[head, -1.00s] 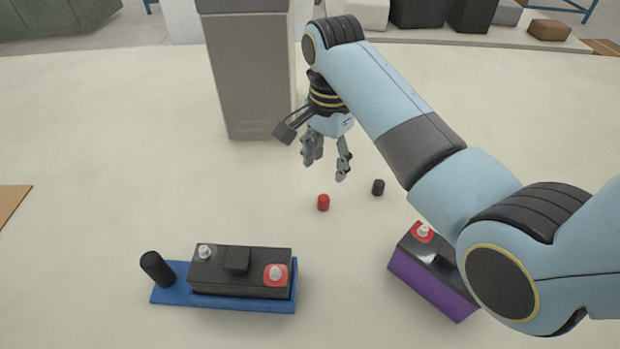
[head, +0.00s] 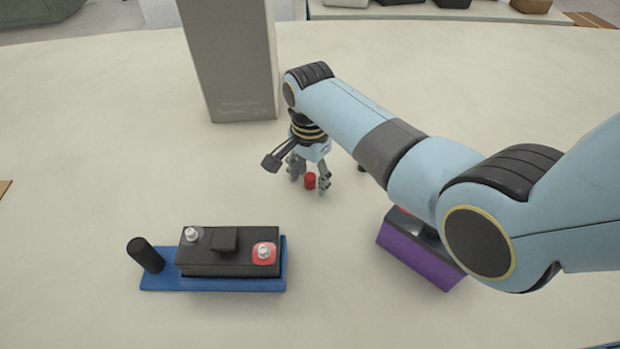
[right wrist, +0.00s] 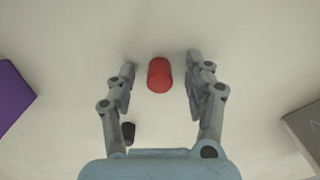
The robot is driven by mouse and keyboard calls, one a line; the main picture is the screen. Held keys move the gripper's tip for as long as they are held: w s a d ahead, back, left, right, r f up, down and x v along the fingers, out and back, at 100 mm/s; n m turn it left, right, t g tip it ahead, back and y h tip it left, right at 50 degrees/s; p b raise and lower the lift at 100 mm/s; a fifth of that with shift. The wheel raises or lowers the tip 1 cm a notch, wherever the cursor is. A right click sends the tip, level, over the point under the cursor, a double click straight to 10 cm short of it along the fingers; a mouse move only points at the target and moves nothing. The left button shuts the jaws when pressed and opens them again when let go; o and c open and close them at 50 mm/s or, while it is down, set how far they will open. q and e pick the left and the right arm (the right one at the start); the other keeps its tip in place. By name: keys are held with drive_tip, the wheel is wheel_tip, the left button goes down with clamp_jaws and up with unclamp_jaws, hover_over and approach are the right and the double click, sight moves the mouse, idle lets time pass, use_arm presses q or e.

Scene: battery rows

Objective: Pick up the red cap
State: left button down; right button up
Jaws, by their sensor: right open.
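The red cap (head: 310,181) stands on the pale floor in the head view, between the fingers of my right gripper (head: 310,185). The right wrist view shows the red cap (right wrist: 160,75) between the two open fingertips of my right gripper (right wrist: 160,73), with a gap on each side. The fingers do not appear to touch it. My left gripper is in neither view.
A black cap (right wrist: 128,133) lies close by the left finger in the right wrist view. A black battery (head: 215,262) sits on a blue tray (head: 160,281) with a black cylinder (head: 146,254). A purple-sided battery (head: 415,255) is partly behind my arm. A grey column (head: 232,70) stands behind.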

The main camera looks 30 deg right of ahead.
drive_tip(key=c, duration=0.8)
drive_tip(key=shift+r, duration=0.15)
